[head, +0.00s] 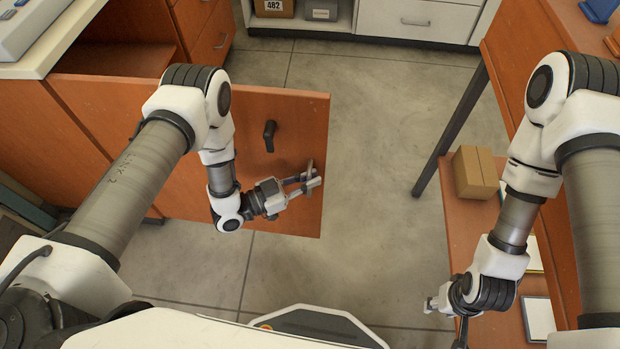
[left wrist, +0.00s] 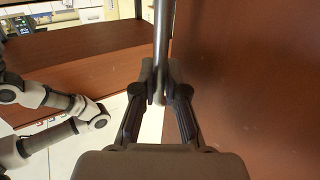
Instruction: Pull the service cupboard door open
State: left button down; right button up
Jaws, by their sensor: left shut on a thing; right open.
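The service cupboard door (head: 222,108) is an orange-brown panel standing swung out from the cupboard under the left counter, with part of the dark interior (head: 118,58) showing behind it. A black knob-like latch (head: 269,136) sits on its face. My left gripper (head: 306,184) is at the lower right of the door, close to its free edge. In the left wrist view my left gripper (left wrist: 160,88) is shut on a grey metal bar handle (left wrist: 163,38), with the door face (left wrist: 255,75) to the right. My right gripper (head: 436,303) is open and empty, away from the door at the lower right.
An orange bench (head: 470,225) with a dark leg stands at the right, bearing a cardboard box (head: 475,172) and a white sheet (head: 538,318). Drawers (head: 418,20) line the back. The grey floor (head: 370,120) between door and bench is clear.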

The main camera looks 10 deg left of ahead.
pick_arm(q)
jog(key=c, duration=1.5)
grip_release()
jog(key=v, duration=1.2)
jog(key=shift+w+r, duration=0.1)
jog(key=shift+w, duration=0.05)
